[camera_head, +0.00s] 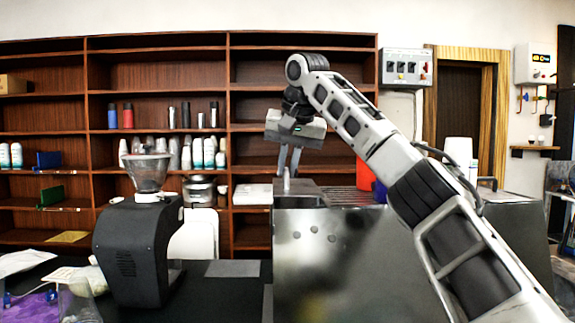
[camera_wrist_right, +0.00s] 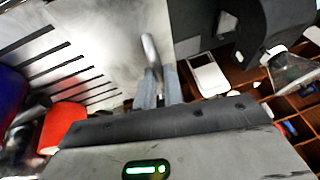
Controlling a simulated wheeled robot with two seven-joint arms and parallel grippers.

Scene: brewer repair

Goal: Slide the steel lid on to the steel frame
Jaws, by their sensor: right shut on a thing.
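My right gripper (camera_head: 288,172) reaches in from the right above the steel brewer. It points down and is shut on a small upright metal handle (camera_head: 287,186), which also shows between the fingers in the right wrist view (camera_wrist_right: 150,48). The handle stands at the steel lid (camera_head: 306,190), a flat plate on the left part of the brewer's top. The steel frame (camera_head: 345,262) is the boxy body below, with a shiny front. In the wrist view a steel surface with dark slots (camera_wrist_right: 70,60) lies beside the fingers. I cannot tell where lid and frame meet. My left gripper is out of view.
A black grinder (camera_head: 138,245) with a clear hopper stands left of the brewer on the dark counter. A red container (camera_head: 364,174) sits on the brewer's top, close to my right forearm. Wooden shelves with cups and bottles line the back wall.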

